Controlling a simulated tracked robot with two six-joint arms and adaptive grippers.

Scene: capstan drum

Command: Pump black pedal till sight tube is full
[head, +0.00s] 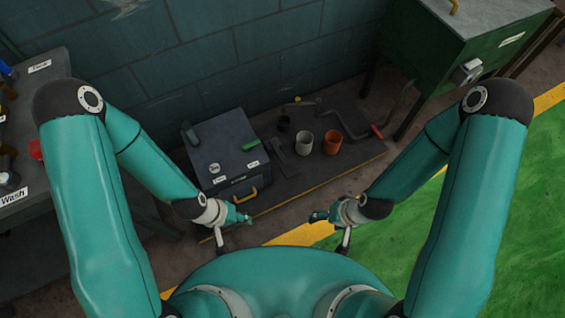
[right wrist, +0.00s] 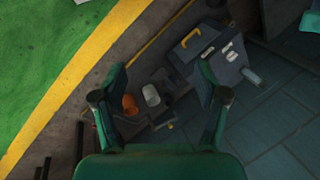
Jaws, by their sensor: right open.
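A dark grey box (head: 225,150) with white labels and a yellow handle stands on the floor, left of centre. A green bar (head: 250,145) lies at its right top edge and a dark rounded piece (head: 190,134) at its left. A dark flat paddle-like piece (head: 281,156) lies right of the box; I cannot tell which piece is the black pedal. I cannot make out the sight tube. My left gripper (head: 243,218) is in front of the box, its jaws unclear. My right gripper (head: 316,216) is open and empty; its spread fingers show in the right wrist view (right wrist: 161,73).
A white cup (head: 304,142), an orange cup (head: 332,142) and a cranked rod with a red grip (head: 376,131) are on the dark floor board. A green cabinet (head: 440,60) stands at right, a workbench (head: 50,130) at left. Green floor at right is clear.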

